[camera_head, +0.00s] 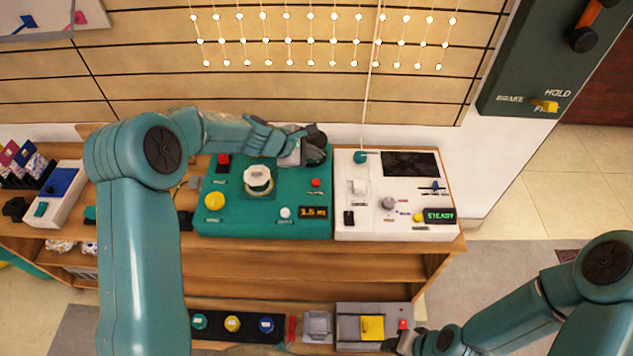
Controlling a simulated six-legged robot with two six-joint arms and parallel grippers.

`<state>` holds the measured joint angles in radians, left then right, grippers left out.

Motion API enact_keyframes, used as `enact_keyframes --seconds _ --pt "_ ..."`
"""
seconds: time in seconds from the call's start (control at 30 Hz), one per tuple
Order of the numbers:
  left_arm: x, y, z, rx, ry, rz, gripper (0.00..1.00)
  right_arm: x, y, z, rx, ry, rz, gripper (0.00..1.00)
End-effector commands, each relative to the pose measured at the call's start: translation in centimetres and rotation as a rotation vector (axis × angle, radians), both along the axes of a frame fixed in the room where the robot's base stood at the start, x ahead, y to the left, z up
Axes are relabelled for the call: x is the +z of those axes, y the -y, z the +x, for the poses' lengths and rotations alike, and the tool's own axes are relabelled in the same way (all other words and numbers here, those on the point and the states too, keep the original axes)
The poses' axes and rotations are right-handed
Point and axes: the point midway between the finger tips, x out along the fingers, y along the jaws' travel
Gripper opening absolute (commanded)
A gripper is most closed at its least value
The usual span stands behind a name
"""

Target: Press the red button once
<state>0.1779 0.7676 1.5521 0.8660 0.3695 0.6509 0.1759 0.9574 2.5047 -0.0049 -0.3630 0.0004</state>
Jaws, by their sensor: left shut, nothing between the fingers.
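A small round red button (316,182) sits on the right part of the teal panel (233,222), above an orange number display. My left arm reaches over the panel's back edge. My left gripper (314,143) is shut and empty, above and behind the red button in the picture and apart from it. Another small red piece (403,324) is on a grey box on the lower shelf. My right gripper (395,344) is beside that box at the bottom edge; its fingers are too small and dark to read.
The teal panel also carries a yellow knob (214,201), a white dial (258,178) and a white button (285,212). A white panel (350,225) with a dark screen and a green display stands to the right. A cord hangs down to it.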

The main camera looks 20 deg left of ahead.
Motion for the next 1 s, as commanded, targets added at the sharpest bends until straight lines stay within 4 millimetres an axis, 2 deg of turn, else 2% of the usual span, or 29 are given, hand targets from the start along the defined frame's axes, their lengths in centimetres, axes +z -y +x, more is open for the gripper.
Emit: enact_keyframes --seconds 0.5,0.6,1.0 --pt "-7.2 0.3 0.1 -0.002 0.0 0.0 0.0 -6.4 0.0 0.0 0.0 0.0 0.0 0.43" --pt "-8.1 0.3 0.1 -0.002 0.0 0.0 0.0 -7.3 0.0 0.0 0.0 0.0 0.0 0.43" --pt "-8.4 0.3 0.1 -0.001 0.0 0.001 0.0 -7.6 0.0 0.0 0.0 0.0 0.0 0.43"
